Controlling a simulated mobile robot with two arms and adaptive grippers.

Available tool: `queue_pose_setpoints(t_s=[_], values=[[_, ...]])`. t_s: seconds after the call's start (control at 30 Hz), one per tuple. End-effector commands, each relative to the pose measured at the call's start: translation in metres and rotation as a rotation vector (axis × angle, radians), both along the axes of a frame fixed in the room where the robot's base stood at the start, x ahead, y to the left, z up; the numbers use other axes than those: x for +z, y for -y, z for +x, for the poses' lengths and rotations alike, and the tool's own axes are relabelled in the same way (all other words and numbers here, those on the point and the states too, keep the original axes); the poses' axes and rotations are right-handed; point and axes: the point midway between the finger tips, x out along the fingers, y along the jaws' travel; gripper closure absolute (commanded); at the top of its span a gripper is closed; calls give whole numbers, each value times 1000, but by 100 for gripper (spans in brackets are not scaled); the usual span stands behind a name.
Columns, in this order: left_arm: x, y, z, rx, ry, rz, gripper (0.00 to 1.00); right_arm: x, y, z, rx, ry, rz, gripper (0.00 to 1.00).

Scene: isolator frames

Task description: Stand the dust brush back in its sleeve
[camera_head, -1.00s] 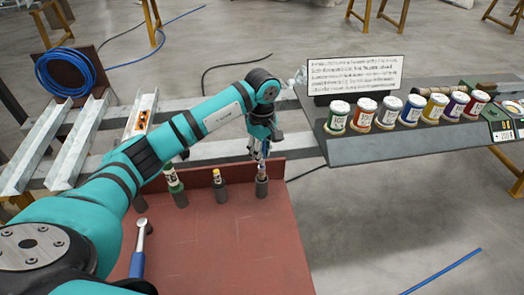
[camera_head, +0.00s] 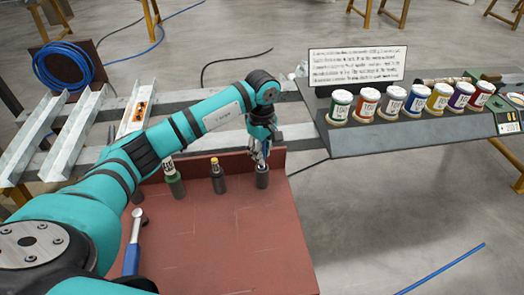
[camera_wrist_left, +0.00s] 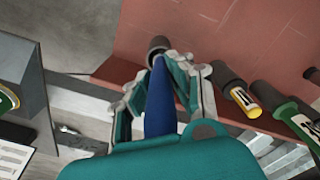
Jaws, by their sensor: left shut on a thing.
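My left gripper (camera_head: 262,154) is shut on the dust brush, right above a dark round sleeve (camera_head: 262,179) on the red-brown board. In the left wrist view the fingers (camera_wrist_left: 165,88) close around the brush's blue handle (camera_wrist_left: 160,105). The handle narrows toward the mouth of the sleeve (camera_wrist_left: 158,44). The brush's lower end seems to be at or inside the mouth; its depth is hidden. In the head view the fingers hide most of the brush. My right gripper is in neither view.
Beside it stand a sleeve with a yellow-topped tool (camera_head: 217,178) and one with a green-handled tool (camera_head: 173,178). A blue-handled ratchet (camera_head: 133,250) lies on the board (camera_head: 225,250) at left. Several paint jars (camera_head: 388,105) stand on a grey shelf at right. The board's front is clear.

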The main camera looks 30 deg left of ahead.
Motion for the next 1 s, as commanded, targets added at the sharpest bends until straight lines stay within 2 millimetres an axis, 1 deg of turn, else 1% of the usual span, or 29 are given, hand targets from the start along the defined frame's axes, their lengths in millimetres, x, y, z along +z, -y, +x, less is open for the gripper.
queue_pose_setpoints(t_s=[0.03,0.6,0.73,1.0], values=[[-5,0,0,0,0,0,100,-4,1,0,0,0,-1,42],[-33,0,0,0,1,0,100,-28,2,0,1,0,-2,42],[-37,0,0,0,0,0,100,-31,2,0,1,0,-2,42],[-37,0,0,0,1,0,100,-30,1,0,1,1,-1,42]])
